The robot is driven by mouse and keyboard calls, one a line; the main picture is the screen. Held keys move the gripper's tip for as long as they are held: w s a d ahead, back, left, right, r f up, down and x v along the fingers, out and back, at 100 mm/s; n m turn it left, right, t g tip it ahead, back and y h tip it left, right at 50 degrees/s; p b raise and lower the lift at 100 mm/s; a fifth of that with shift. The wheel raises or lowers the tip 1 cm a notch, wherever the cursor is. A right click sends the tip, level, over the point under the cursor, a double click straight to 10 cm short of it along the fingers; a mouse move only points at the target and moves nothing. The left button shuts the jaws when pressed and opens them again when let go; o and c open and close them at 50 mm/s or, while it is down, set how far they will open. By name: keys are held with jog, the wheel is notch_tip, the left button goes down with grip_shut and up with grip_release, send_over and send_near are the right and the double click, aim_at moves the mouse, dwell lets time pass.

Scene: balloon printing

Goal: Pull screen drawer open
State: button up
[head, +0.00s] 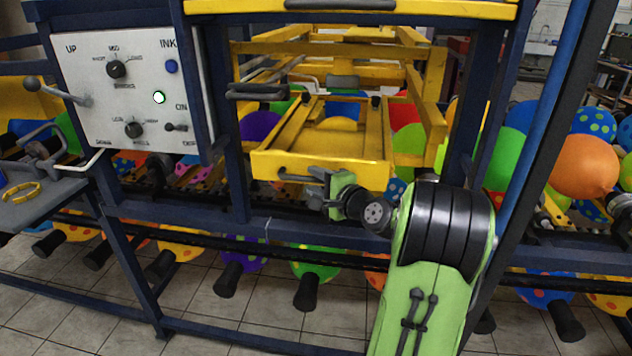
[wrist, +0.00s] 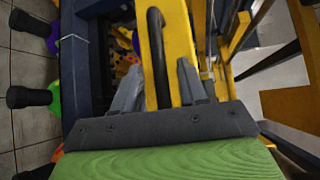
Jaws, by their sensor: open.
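The yellow screen drawer (head: 342,139) sits in the machine's yellow frame, its front panel towards me. A dark bar handle (head: 293,177) runs along that panel; it also shows in the wrist view (wrist: 157,55). My gripper (head: 319,176) is at the panel, near the right part of the handle. In the wrist view my open gripper (wrist: 160,87) has its fingers apart, one on each side of the yellow panel and handle. I cannot tell whether a finger touches them. The handle's right end is partly hidden by my gripper in the head view.
A white control panel (head: 125,92) with knobs and a lever stands at the left. A blue post (head: 227,125) and blue lower beam (head: 275,225) flank the drawer. Balloons (head: 585,166) hang around the frame. A grey side shelf (head: 35,205) holds a yellow ring.

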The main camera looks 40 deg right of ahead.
jog(key=shift+w, duration=0.3)
jog(key=shift+c, duration=0.3)
grip_shut()
jog(key=shift+s+f, duration=0.1)
